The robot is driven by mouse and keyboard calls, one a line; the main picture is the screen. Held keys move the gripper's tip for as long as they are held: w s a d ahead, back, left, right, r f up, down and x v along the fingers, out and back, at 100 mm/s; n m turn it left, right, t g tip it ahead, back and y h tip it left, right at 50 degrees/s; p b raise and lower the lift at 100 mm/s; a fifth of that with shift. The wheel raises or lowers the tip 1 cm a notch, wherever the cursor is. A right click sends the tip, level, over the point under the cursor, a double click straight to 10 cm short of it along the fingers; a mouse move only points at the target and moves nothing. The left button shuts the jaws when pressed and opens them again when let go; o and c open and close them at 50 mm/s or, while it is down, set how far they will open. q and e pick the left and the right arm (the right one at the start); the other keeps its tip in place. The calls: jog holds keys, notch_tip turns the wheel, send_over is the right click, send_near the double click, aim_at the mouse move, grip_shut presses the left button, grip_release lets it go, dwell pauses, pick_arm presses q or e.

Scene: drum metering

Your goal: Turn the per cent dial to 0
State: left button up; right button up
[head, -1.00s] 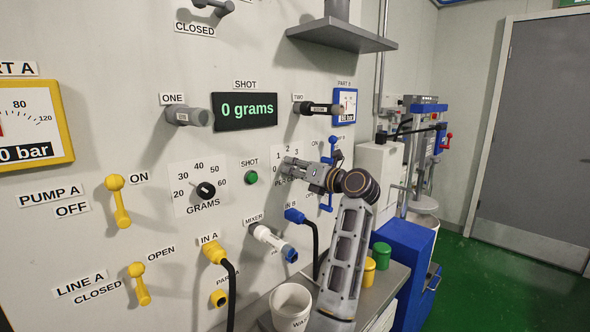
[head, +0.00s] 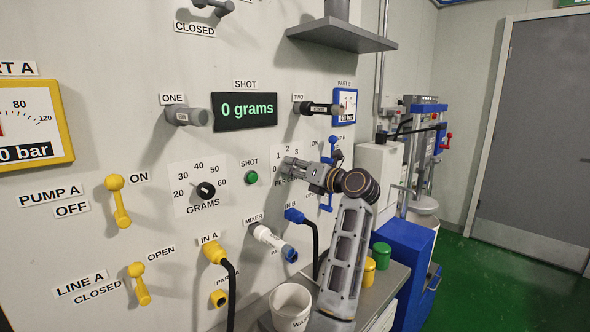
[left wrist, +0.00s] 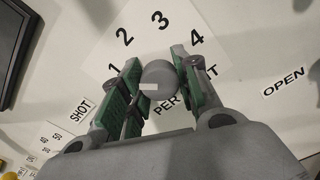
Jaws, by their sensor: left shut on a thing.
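The per cent dial is a round grey knob (left wrist: 160,80) on a white scale plate (head: 279,153) marked with 1, 2, 3 and 4. In the left wrist view the knob sits between the green-padded fingers of my left gripper (left wrist: 156,68), which is shut on it. A short white mark on the knob points left, toward the left finger, a little below the 1. The 0 is hidden from the wrist camera by that finger. In the head view my left gripper (head: 291,166) reaches the plate and covers most of the knob. My right gripper is not in view.
The green shot button (head: 251,178) and the grams dial (head: 204,190) are left of the plate. The blue IN B plug (head: 295,215) and mixer (head: 273,243) are below. The handle labelled two (head: 318,108) sticks out above. Blue levers (head: 333,150) stand close on the right.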

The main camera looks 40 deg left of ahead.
pick_arm(q)
jog(key=shift+f, duration=0.1)
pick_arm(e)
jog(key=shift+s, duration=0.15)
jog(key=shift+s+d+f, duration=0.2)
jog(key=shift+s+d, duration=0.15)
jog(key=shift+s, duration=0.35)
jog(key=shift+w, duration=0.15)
pick_arm(q)
jog(key=o, duration=1.1)
jog(key=shift+c, duration=0.2)
jog(key=d, duration=0.7)
jog(key=shift+s+d, duration=0.3)
jog(key=shift+s, duration=0.05)
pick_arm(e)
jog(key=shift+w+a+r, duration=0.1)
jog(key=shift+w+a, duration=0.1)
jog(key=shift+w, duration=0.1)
